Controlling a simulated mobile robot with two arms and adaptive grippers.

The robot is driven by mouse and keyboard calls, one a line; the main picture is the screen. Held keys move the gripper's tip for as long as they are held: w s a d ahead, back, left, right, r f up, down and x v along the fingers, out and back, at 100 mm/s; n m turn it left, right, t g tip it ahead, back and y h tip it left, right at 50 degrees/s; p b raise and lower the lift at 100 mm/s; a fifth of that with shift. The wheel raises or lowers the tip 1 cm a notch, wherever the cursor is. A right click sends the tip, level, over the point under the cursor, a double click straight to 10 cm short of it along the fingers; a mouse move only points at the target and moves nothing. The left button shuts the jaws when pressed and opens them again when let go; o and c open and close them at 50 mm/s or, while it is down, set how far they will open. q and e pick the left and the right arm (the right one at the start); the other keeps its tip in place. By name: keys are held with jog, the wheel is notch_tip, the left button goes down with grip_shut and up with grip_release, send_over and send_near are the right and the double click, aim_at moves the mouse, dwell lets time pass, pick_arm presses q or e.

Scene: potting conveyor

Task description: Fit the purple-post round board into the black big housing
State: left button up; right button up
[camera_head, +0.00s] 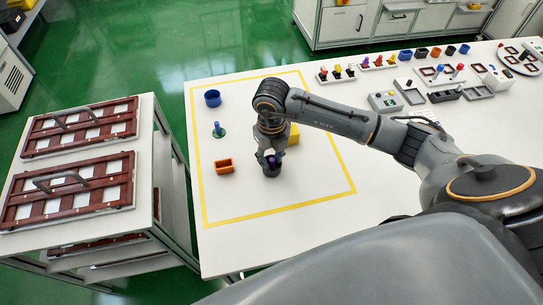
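The black big housing (271,171) stands upright on the white table, inside the yellow outline. The purple post (272,160) of the round board shows at the housing's mouth; the board itself is hidden, so I cannot tell how deep it sits. My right gripper (268,152) points down right over the housing, at the purple post. Its fingers are small and partly hidden, so I cannot tell whether they grip the post. My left gripper is not in view.
Inside the outline, a blue round housing (212,98), a green board with a blue post (218,130) and an orange box (224,166) stand left of my gripper. Several parts and holders line the table's back right. The outline's front is clear.

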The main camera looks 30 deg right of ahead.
aim_at(272, 160)
notch_tip(272, 160, up, 7)
jog(key=p, duration=0.4)
jog(key=shift+p, duration=0.35)
